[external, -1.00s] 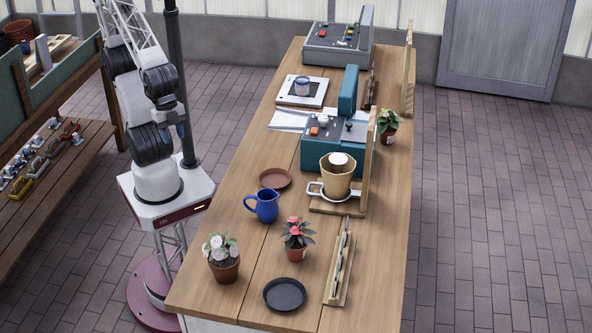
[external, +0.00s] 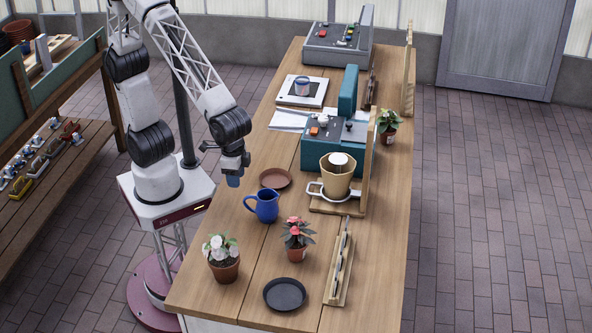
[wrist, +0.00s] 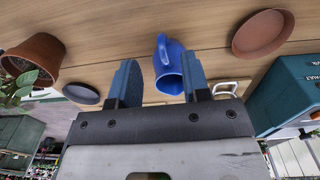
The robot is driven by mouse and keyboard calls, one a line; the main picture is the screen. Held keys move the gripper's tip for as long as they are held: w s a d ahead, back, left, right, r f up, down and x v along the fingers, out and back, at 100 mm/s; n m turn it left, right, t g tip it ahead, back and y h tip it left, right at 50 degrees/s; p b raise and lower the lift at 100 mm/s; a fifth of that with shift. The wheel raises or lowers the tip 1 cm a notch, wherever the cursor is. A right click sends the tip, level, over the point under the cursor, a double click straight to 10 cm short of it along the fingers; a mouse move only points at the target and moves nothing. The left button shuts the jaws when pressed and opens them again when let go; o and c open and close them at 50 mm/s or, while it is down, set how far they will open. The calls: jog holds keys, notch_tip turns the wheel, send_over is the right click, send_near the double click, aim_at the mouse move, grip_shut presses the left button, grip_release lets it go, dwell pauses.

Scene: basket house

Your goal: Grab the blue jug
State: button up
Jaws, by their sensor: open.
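The blue jug (external: 265,206) stands upright on the wooden table, its handle toward the left in the external view. My gripper (external: 233,180) hangs above the table's left edge, up and to the left of the jug and apart from it. In the wrist view the jug (wrist: 172,66) shows beyond the gap between my two blue fingers (wrist: 160,82), nearer the right finger. The fingers are apart with nothing between them.
A terracotta saucer (external: 275,179) lies just behind the jug. A pink-flowered pot (external: 297,240) and a white-flowered pot (external: 222,262) stand in front of it. A dark saucer (external: 285,295) lies near the front.

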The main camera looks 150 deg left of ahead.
aim_at(248, 206)
jog(key=shift+n, duration=0.7)
jog(key=shift+w+a+f, duration=1.1)
jog(key=shift+w+f, duration=0.05)
jog(key=shift+w, duration=0.1)
jog(key=shift+f, duration=1.3)
jog(key=shift+f, duration=2.6)
grip_shut()
